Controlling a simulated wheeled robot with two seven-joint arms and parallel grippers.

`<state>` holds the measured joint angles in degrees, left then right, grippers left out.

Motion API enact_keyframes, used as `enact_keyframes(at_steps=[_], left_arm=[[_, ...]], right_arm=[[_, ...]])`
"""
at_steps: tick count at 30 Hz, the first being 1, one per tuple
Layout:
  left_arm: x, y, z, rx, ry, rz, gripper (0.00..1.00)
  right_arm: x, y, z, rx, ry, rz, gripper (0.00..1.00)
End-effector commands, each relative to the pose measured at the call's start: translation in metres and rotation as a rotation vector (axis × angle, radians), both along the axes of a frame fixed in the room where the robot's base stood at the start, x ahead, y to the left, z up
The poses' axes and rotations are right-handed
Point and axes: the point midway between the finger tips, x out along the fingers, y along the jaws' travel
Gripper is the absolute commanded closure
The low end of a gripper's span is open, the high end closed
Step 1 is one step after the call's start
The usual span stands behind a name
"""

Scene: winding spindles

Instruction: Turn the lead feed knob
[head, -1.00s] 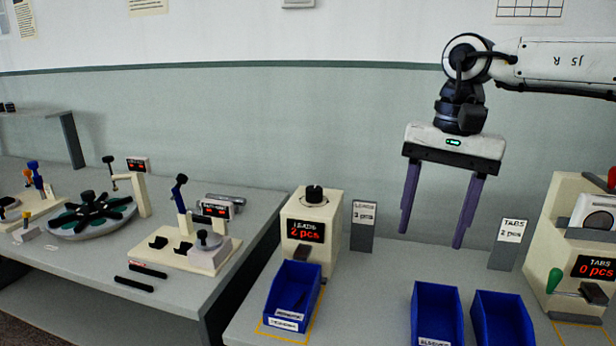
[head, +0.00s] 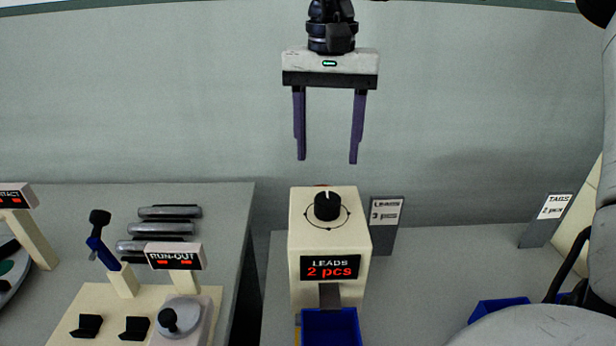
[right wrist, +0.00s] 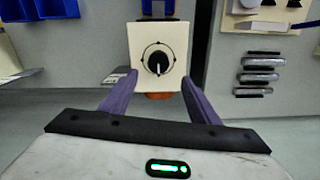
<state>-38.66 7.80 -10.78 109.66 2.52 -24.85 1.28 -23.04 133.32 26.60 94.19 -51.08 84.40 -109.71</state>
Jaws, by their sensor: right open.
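The lead feed knob (head: 326,206) is a black round knob with a pale pointer line, on top of the cream LEADS dispenser (head: 301,261). A dial ring with marks surrounds it. The dispenser's red display (head: 330,268) reads "2 pcs". My right gripper (head: 327,160) is open and empty, above the knob with its purple fingers pointing down, apart from it. In the right wrist view the knob (right wrist: 158,63) appears beyond and between the fingertips of my right gripper (right wrist: 160,82). My left gripper is not in view.
A blue bin (head: 331,327) sits below the dispenser's chute. A grey LEADS sign (head: 385,225) reading "3 pcs" stands right of the dispenser. A run-out fixture (head: 95,301) is on the left table. A TAGS sign (head: 540,228) stands at the right.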

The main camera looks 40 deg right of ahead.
Motion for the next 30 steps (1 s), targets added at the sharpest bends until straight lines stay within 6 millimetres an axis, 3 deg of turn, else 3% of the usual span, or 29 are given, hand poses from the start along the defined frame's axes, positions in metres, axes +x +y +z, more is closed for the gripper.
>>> enact_keyframes(at_steps=[6, 15, 26, 30], left_arm=[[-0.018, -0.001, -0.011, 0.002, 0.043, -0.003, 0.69], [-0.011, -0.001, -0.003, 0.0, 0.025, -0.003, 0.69], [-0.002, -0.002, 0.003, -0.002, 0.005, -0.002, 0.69], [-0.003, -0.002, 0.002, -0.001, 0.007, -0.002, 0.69]], right_arm=[[-0.002, 0.0, -0.042, 0.001, 0.006, 0.002, 0.44], [-0.001, 0.0, -0.084, 0.0, 0.004, 0.0, 0.44], [-0.001, 0.0, -0.092, 0.0, 0.001, 0.0, 0.44], [-0.001, 0.0, -0.092, 0.0, 0.001, 0.0, 0.63]])
